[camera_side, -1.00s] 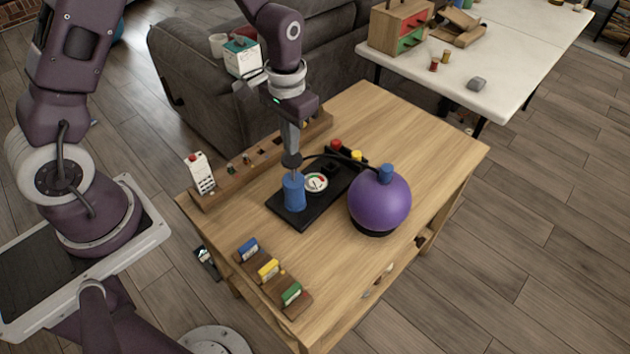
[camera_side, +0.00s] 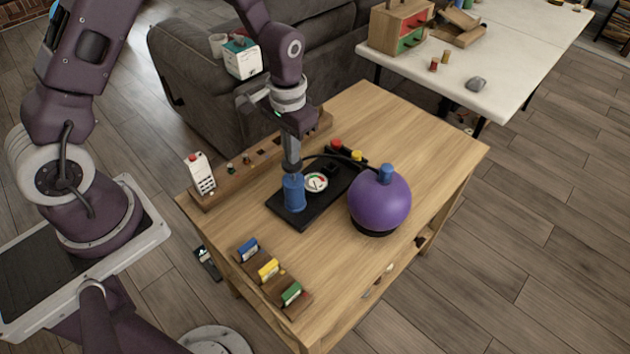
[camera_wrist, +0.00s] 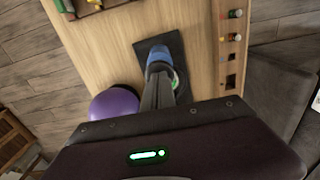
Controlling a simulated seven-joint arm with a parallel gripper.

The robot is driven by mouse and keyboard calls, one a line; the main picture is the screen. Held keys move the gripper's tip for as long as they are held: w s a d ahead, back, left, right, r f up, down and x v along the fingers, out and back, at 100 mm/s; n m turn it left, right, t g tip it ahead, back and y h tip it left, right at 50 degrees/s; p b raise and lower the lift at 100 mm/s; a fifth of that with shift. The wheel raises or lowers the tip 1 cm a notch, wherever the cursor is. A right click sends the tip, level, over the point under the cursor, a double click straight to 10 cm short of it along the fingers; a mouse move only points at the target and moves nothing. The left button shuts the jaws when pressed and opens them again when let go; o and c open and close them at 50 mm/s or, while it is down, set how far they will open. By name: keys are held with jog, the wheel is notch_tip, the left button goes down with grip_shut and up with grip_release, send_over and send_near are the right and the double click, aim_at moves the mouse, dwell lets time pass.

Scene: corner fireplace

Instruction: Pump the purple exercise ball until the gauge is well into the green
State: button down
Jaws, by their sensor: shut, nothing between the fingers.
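The purple exercise ball (camera_side: 380,204) sits on a dark ring on the wooden table, with a blue cap on top and a black hose running to it. The ball also shows in the wrist view (camera_wrist: 114,106). The blue pump (camera_side: 293,192) stands on a black base plate (camera_side: 296,218). The round gauge (camera_side: 316,182) is beside it; its face has coloured bands, but the needle reading is too small to tell. My gripper (camera_side: 291,168) is shut and empty, pointing down at the top of the pump; contact is unclear. In the wrist view the fingers cover part of the blue pump (camera_wrist: 159,54).
A wooden rack with blue, yellow and green blocks (camera_side: 268,270) lies at the table's front left. A wooden rail (camera_side: 235,177) with a white box (camera_side: 200,174) runs along the left back edge. Red and yellow knobs (camera_side: 345,149) stand behind the gauge. The table's right back is clear.

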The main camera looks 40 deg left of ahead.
jog(key=shift+f, duration=1.75)
jog(key=shift+r, duration=3.3)
jog(key=shift+r, duration=2.5)
jog(key=s+r+t, duration=0.3)
jog(key=s+r, duration=0.6)
jog(key=r, duration=0.5)
jog(key=s+d+r+t, duration=0.1)
jog(key=s+r+t, duration=0.1)
jog(key=s, duration=1)
jog(key=shift+r+t, duration=0.3)
jog(key=shift+r, duration=0.35)
